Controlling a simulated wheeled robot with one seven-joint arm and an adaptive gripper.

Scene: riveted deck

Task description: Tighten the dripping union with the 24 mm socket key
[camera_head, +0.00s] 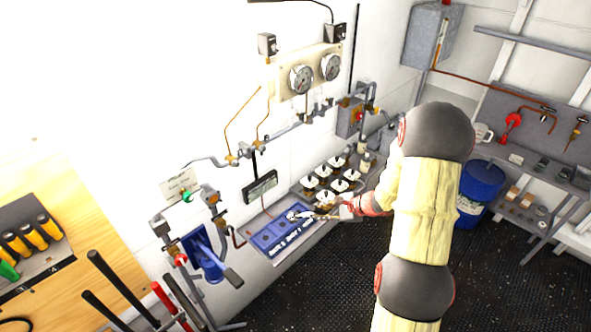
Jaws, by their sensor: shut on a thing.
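My gripper (350,208) is at the end of my arm, over the right end of a low shelf along the white wall. It is shut on a slim metallic tool (312,216) that points left over a blue mat with white markings (268,238). The tool is too small to tell its size or whether it is the 24 mm socket key. I cannot tell whether it touches the mat. Pipework with several joints (285,133) runs along the wall above. I cannot tell which union drips, as no drops show.
Several small pots (345,174) stand behind my gripper. Two gauges (302,79) are on the wall. A blue hand pump (207,258) and upright bars are at front left. A blue drum (480,192) and workbench are at right. Dark floor is open at lower middle.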

